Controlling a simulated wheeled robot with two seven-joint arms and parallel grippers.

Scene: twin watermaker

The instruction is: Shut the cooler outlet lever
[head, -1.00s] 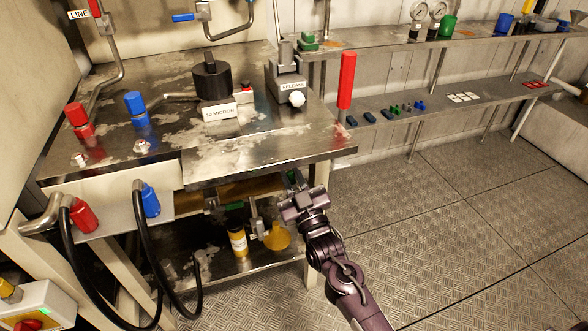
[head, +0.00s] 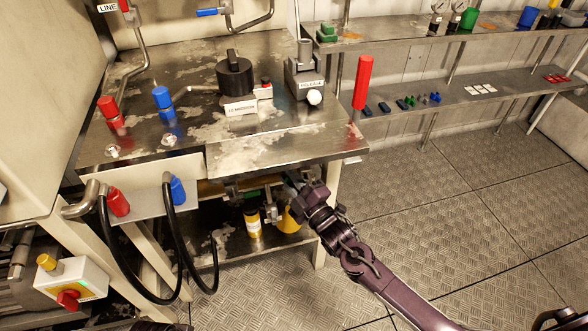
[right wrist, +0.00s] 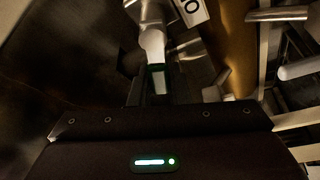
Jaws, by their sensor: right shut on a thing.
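My right gripper (head: 298,187) reaches under the front edge of the steel bench, at its right end. In the right wrist view the jaws (right wrist: 157,88) are shut on a pale lever with a green-edged end (right wrist: 153,45), which I take for the cooler outlet lever. A white tag (right wrist: 192,10) with a partly cut-off letter is beside it. In the head view the gripper and bench edge hide most of the lever, so its exact angle cannot be told.
A brown cylinder (right wrist: 233,45) and metal pipe stubs (right wrist: 280,15) crowd the jaws' right side. A yellow bottle (head: 253,222) and a yellow funnel (head: 289,220) are on the lower shelf (head: 237,248). Black hoses (head: 180,255) hang at left. The floor at right is clear.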

